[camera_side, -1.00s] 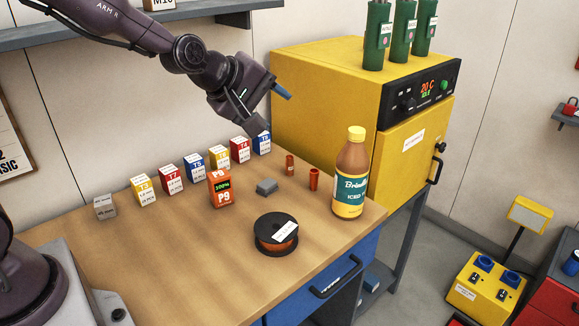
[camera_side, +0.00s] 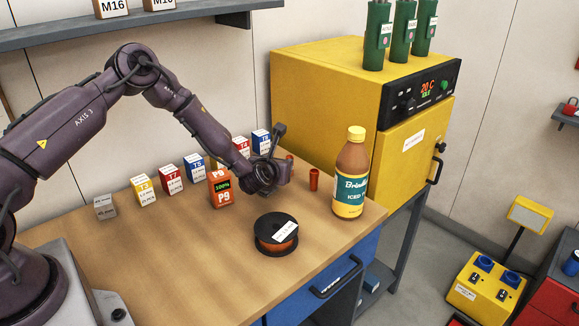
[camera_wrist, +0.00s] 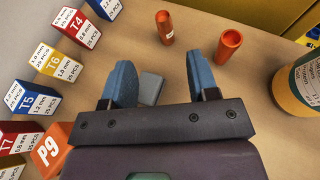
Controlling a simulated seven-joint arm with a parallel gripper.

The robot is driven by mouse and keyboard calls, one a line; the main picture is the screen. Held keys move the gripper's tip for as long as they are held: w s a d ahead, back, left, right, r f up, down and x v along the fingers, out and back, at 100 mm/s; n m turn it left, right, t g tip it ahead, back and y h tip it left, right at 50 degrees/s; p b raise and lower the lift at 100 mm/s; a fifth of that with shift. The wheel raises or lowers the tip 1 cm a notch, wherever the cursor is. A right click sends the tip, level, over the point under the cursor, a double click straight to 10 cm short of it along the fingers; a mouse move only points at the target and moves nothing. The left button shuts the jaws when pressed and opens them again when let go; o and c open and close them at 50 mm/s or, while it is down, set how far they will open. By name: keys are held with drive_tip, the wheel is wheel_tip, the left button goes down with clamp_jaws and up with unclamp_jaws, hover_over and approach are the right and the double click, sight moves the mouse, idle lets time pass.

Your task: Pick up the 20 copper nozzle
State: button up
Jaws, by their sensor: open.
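Two orange-copper nozzles stand upright on the bench. The smaller one (camera_wrist: 165,28) carries a small label too blurred to read; in the side view it shows partly behind my gripper (camera_side: 290,164). The larger one (camera_wrist: 229,46) is wider, with a visible hollow top, and also shows in the side view (camera_side: 314,180). I cannot read a 20 on either. My gripper (camera_wrist: 160,68) is open, its two blue fingers apart and empty. In the wrist view both nozzles lie beyond the fingertips, the smaller ahead of the gap and the larger ahead of the right finger.
A grey block (camera_wrist: 151,88) lies near the left finger. Several labelled boxes and an orange P9 box (camera_side: 221,188) stand left. A brown bottle (camera_side: 350,172) stands right, a black spool (camera_side: 276,234) in front. A yellow oven (camera_side: 330,90) is behind.

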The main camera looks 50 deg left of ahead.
sight(289, 157)
drive_tip(key=shift+x, duration=5.2)
drive_tip(key=shift+w+d+r, duration=0.15)
drive_tip(key=shift+d, duration=0.05)
clamp_jaws()
